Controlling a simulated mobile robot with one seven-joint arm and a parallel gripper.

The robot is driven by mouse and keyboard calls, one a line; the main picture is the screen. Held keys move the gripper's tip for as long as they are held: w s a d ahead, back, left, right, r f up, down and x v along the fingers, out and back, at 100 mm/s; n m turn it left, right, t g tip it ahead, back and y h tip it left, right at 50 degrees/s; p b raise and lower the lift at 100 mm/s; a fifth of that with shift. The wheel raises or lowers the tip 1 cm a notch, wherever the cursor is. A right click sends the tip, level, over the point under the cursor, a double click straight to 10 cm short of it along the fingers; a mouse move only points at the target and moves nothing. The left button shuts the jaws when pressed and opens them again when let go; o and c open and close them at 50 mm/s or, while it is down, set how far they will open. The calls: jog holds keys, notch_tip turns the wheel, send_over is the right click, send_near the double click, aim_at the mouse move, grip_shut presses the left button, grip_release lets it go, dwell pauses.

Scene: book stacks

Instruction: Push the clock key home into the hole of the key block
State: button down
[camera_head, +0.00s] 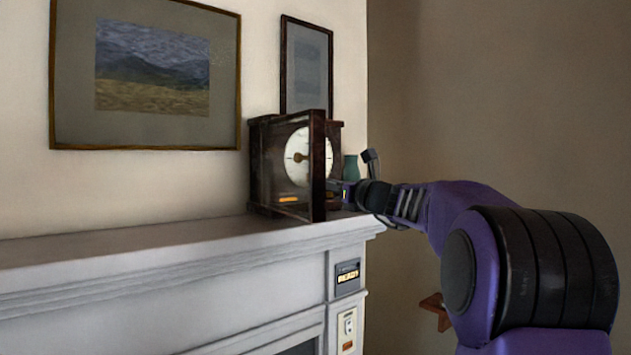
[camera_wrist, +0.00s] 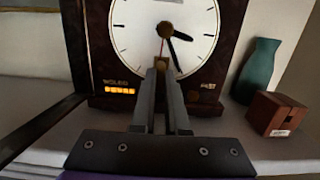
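My gripper (camera_wrist: 161,70) points at the lower part of the clock's white dial in the wrist view. Its two fingers are close together, with a small brass piece, apparently the clock key (camera_wrist: 161,63), between the tips. Most of the key is hidden, and I cannot tell whether it touches the dial. The dark wooden clock (camera_head: 263,165) stands on the mantel. In the head view my gripper (camera_head: 337,187) is partly hidden beside the clock's front.
The clock's framed door (camera_head: 317,165) stands open towards the room. A teal vase (camera_wrist: 258,70) stands behind the key block. The white mantel (camera_head: 130,246) is clear to the left. Two framed pictures, one a landscape (camera_head: 150,70), hang above. A red-brown bracket (camera_head: 436,311) sits lower right.

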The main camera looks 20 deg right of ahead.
dwell(0.3)
jog(key=r+b+v, duration=0.1)
jog(key=b+v, duration=0.2)
jog(key=v, duration=0.4)
jog(key=shift+s+f, duration=0.25)
jog(key=shift+f, duration=0.3)
dwell(0.8)
jog(key=shift+d, duration=0.1)
